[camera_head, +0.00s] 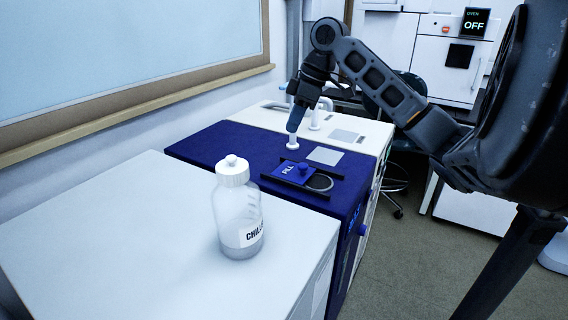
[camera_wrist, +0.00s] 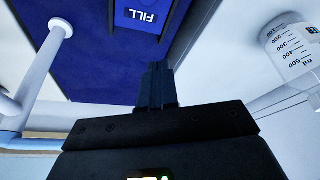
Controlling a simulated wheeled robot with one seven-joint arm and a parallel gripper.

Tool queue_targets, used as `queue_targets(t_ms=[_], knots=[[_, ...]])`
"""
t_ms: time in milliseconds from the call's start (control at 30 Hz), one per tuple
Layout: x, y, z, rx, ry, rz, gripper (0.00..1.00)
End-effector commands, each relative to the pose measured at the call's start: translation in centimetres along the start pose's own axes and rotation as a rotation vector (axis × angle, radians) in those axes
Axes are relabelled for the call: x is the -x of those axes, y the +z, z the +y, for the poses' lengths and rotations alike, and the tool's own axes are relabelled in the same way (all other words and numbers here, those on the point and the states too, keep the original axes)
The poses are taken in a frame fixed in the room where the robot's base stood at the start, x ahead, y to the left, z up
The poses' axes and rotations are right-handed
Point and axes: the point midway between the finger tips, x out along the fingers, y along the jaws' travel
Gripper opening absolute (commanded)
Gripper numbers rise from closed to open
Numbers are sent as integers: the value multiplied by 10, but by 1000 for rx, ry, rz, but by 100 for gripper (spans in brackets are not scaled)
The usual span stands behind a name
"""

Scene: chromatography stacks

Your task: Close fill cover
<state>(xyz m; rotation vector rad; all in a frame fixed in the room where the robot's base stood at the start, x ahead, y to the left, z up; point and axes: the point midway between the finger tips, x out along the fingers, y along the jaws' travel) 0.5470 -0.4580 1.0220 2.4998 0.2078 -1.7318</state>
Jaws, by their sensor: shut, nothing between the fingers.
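The fill cover (camera_head: 293,172) is a small blue plate lettered FILL, with a raised knob, set between dark rails on the blue cabinet top. A round fill opening (camera_head: 320,182) shows uncovered just right of the cover. In the wrist view, part of the cover (camera_wrist: 143,17) with its lettering shows at the top, beyond my fingers. My gripper (camera_head: 295,124) points down over the blue top, behind and apart from the cover. In the wrist view, my gripper (camera_wrist: 158,75) has its dark fingers together, with nothing between them. The knob is not clear in the wrist view.
A clear bottle (camera_head: 238,215) with a white cap stands on the white counter (camera_head: 130,225) at front left. White pipework (camera_head: 315,116) rises behind the blue cabinet (camera_head: 220,145). A pale square plate (camera_head: 325,155) lies behind the cover. Open floor is at the right.

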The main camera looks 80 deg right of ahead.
Motion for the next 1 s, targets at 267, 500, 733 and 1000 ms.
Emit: queue_targets(t_ms=[267,500,733,1000], knots=[[-19,6,1,-2,-2,-11,0],[-64,6,0,-3,-3,-10,0],[-103,10,2,-4,1,-11,0],[-95,40,1,-2,1,-9,0]])
